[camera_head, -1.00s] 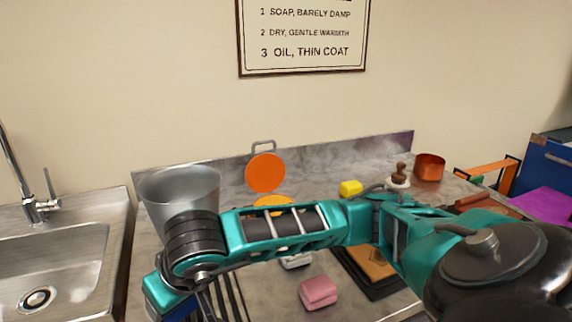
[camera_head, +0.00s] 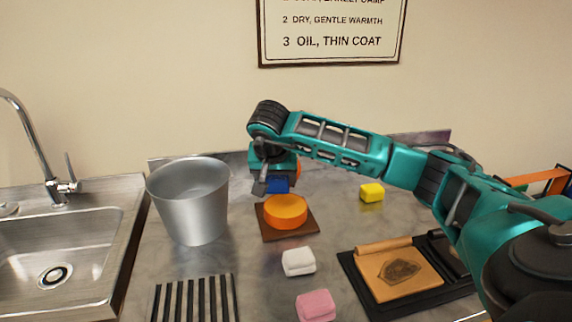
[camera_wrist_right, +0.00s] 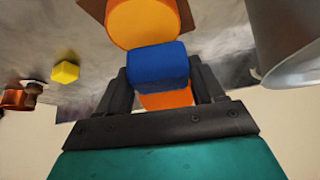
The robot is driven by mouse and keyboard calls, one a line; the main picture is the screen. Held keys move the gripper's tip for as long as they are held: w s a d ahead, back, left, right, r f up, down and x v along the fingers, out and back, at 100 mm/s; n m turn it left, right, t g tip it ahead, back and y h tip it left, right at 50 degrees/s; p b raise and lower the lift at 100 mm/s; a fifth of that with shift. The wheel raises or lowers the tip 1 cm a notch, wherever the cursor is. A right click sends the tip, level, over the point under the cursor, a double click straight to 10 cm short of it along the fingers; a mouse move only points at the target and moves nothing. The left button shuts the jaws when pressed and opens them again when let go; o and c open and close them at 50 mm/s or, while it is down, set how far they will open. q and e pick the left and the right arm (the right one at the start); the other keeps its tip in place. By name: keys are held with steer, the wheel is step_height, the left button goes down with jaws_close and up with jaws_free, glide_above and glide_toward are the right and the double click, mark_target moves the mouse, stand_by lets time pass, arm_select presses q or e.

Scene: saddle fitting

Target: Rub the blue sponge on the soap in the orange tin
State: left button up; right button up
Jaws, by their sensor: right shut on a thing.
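The orange tin (camera_head: 286,215), with an orange-yellow soap surface on top, sits on a brown square board (camera_head: 272,234) in the middle of the counter. My right gripper (camera_head: 274,186) is shut on the blue sponge (camera_head: 279,184), just behind the tin's far rim in the head view. In the right wrist view the sponge (camera_wrist_right: 157,66) sits between both dark fingers, and the tin (camera_wrist_right: 140,24) lies right beyond it. I cannot tell whether the sponge touches the tin. An orange round lid (camera_wrist_right: 165,99) is partly hidden behind the sponge. My left gripper is out of view.
A metal bucket (camera_head: 192,208) stands close left of the tin. A yellow sponge (camera_head: 371,193) is to the right; white (camera_head: 298,262) and pink (camera_head: 316,306) ones are in front. A slatted rack (camera_head: 195,299) and a leather piece (camera_head: 398,274) on a black tray lie nearer.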

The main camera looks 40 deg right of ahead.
steer(key=d, duration=0.1)
steer(key=d+r+m, duration=0.1)
steer(key=shift+w+d, duration=0.1)
steer(key=shift+d, duration=0.3)
steer(key=shift+d+f, duration=0.15)
steer(key=b, duration=0.5)
glide_above(286, 206)
step_height(286, 206, down, 5)
steer(key=shift+w+r, duration=0.1)
steer(key=shift+f+b, duration=0.3)
steer(key=shift+b, duration=0.05)
steer(key=shift+f, duration=0.2)
arm_select(q)
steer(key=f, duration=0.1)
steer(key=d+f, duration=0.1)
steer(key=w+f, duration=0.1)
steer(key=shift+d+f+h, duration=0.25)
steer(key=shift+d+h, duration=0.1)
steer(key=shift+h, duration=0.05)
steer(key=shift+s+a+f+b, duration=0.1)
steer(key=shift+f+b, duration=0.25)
steer(key=shift+b, duration=0.05)
arm_select(e)
steer(key=shift+f, duration=0.5)
